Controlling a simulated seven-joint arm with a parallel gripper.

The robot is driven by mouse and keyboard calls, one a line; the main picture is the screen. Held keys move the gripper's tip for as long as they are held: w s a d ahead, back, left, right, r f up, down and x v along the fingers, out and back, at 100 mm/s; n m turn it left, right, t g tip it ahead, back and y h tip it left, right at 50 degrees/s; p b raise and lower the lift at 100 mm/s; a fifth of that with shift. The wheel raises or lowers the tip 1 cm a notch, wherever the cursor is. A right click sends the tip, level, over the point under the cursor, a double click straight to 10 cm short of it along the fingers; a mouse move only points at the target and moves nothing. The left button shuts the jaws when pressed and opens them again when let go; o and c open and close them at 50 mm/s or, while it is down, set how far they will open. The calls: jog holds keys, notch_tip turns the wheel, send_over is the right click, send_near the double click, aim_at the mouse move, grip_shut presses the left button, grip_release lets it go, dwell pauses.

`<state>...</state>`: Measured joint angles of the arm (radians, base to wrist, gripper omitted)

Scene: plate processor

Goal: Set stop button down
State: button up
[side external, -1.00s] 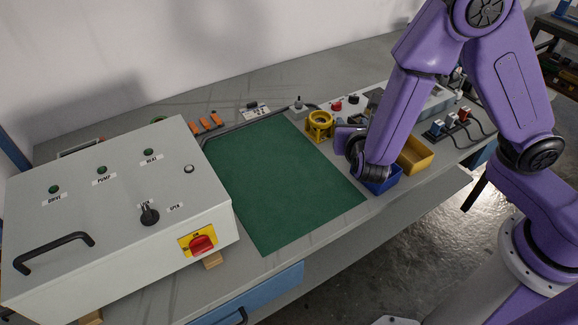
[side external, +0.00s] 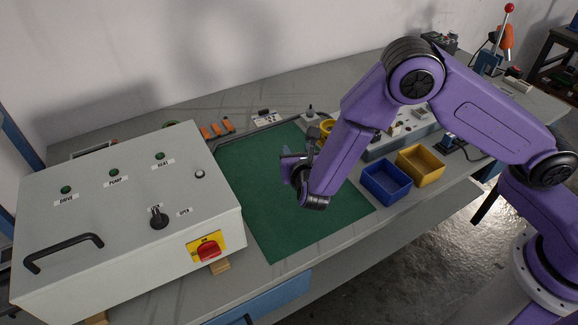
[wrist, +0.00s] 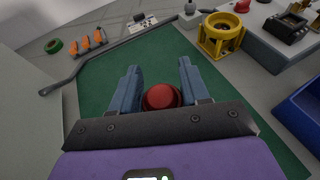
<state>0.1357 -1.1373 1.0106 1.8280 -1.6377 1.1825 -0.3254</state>
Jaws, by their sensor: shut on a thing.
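The stop button (wrist: 161,97) shows in the wrist view as a round red cap between the two blue fingers of my gripper (wrist: 158,68), close to the palm. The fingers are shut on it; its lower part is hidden. The mat also shows in the wrist view (wrist: 100,85), beneath and around the fingers. The gap between button and mat is hard to judge.
A grey control box (side external: 110,225) with a red rotary switch (side external: 208,250) stands left of the mat. A blue bin (side external: 386,188) and a yellow bin (side external: 420,170) stand to the right. A yellow ring-shaped fixture (wrist: 222,37) is at the mat's far right. Much of the mat is bare.

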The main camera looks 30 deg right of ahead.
jog(key=w+f, duration=0.2)
jog(key=shift+a+f, duration=0.35)
jog(key=shift+a, duration=0.05)
jog(key=shift+w+a+f, duration=0.1)
jog(key=shift+w+f, duration=0.05)
jog(key=shift+f, duration=1.6)
jog(key=shift+f, duration=0.15)
jog(key=o, duration=1)
jog(key=shift+o, duration=0.2)
jog(key=shift+a+r, duration=0.1)
jog(key=shift+r, duration=0.15)
jog(key=v, duration=1.2)
